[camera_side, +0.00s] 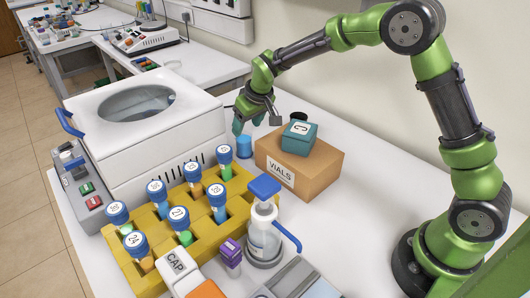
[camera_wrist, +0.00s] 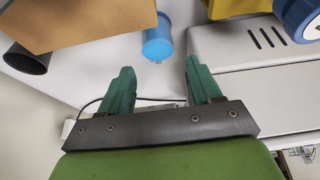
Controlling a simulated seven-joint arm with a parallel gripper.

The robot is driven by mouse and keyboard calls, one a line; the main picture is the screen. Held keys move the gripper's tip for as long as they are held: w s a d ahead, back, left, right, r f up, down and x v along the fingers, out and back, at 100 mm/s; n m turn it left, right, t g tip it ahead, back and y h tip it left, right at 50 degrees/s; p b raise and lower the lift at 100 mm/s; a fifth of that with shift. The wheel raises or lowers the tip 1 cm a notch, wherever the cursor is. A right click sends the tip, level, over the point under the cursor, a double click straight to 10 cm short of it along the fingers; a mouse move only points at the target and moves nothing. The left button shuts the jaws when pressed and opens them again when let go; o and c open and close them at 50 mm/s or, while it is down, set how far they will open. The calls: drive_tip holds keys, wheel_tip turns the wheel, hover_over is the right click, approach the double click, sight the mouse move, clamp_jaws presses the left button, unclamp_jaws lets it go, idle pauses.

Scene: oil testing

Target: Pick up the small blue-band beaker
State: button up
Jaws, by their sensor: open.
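The small blue-band beaker (camera_side: 244,147) stands on the white bench, between the yellow rack and the cardboard vials box. It looks like a short blue cylinder. In the wrist view the beaker (camera_wrist: 157,42) is beyond the fingertips, roughly centred between them. My gripper (camera_side: 256,117) is above and behind the beaker in the side view. In the wrist view its green fingers (camera_wrist: 157,68) are spread apart with nothing between them. The beaker is not between the fingers.
The vials box (camera_side: 291,173) with a teal block (camera_side: 299,143) on it stands close beside the beaker. The yellow rack (camera_side: 206,236) holds several blue-capped vials. A white machine (camera_side: 150,150) stands at left. A dark cylinder (camera_side: 298,117) is behind the box.

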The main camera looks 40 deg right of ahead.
sight(243, 138)
drive_tip(key=x, duration=0.7)
drive_tip(key=shift+w+d+f, duration=0.15)
drive_tip(key=shift+f, duration=0.1)
drive_tip(key=c, duration=0.8)
drive_tip(key=shift+r, duration=0.1)
